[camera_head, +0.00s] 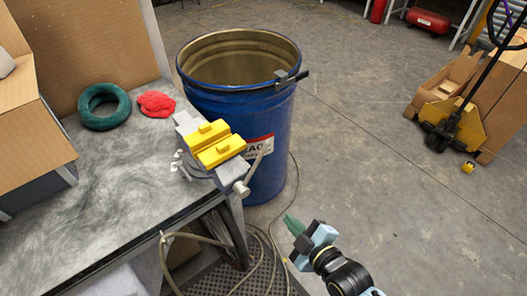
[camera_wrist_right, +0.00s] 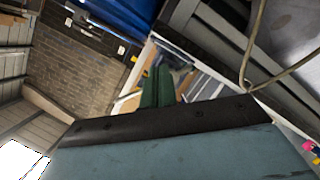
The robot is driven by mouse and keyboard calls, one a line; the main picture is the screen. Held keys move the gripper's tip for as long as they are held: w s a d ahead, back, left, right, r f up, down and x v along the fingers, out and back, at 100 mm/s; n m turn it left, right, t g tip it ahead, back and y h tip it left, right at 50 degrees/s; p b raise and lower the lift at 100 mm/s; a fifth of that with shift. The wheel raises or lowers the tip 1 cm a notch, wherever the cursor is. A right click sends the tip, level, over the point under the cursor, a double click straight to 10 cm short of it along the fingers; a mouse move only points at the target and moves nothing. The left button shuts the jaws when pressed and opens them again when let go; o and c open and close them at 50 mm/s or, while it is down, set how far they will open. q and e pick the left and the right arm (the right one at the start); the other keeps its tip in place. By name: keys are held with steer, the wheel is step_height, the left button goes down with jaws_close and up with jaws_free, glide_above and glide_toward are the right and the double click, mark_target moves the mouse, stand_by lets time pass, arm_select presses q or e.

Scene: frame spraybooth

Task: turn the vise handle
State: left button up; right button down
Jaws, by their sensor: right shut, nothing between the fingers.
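The vise (camera_head: 208,160) with yellow jaw covers is mounted at the right edge of the workbench. Its grey screw end (camera_head: 241,188) points toward the lower right, and the thin vise handle (camera_head: 255,165) slants up and to the right from it. My right gripper (camera_head: 291,223) is below and to the right of the handle, apart from it, over the floor. Its green fingers are together and empty; they also show side by side in the right wrist view (camera_wrist_right: 156,88). The vise cannot be made out clearly in the wrist view. My left gripper is not in view.
A blue drum (camera_head: 240,110) stands directly behind the vise. A hose (camera_head: 270,245) hangs and loops below the bench. A green ring (camera_head: 104,107) and a red cloth (camera_head: 156,104) lie on the workbench (camera_head: 110,180). A yellow pallet jack (camera_head: 455,130) stands far right. The floor between is clear.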

steer(key=a+r+n+t+y+p, duration=0.1)
steer(key=a+r+n+t+y, duration=0.2)
steer(key=r, duration=1.1)
steer(key=g+p, duration=0.1)
glide_above(250, 175)
steer(key=a+v, duration=0.1)
steer(key=v, duration=0.2)
steer(key=d+f, duration=0.1)
steer(key=w+d+f, duration=0.1)
steer(key=shift+w+d+f, duration=0.25)
steer(key=shift+w+d, duration=0.05)
steer(key=shift+d, duration=0.15)
